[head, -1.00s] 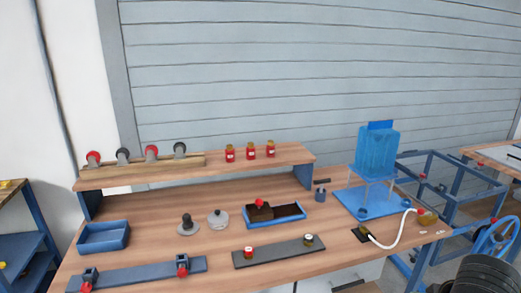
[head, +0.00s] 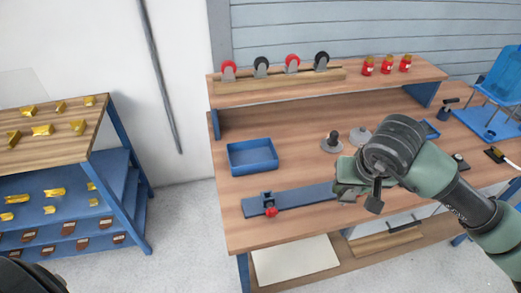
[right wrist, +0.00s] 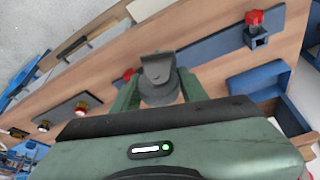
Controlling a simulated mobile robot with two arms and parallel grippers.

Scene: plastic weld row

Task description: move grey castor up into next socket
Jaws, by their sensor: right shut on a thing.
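My right gripper (head: 358,184) is over the bench, above the right part of the blue-grey rail. It is shut on the grey castor (right wrist: 158,72), which shows between the fingers in the right wrist view. In the head view a dark part of the castor (head: 375,202) hangs below the gripper. The rail (head: 305,198) has a blue socket with a red knob (head: 269,204) towards its left end. A second red knob (right wrist: 129,74) shows beside the fingers in the right wrist view; its socket is hidden. My left gripper is not in view.
A blue tray (head: 252,156) lies behind the rail. Red and dark castors stand in a wooden rack (head: 280,85) on the raised shelf. Red jars (head: 386,65) stand to their right. A grey disc with a black knob (head: 332,143) sits behind my gripper.

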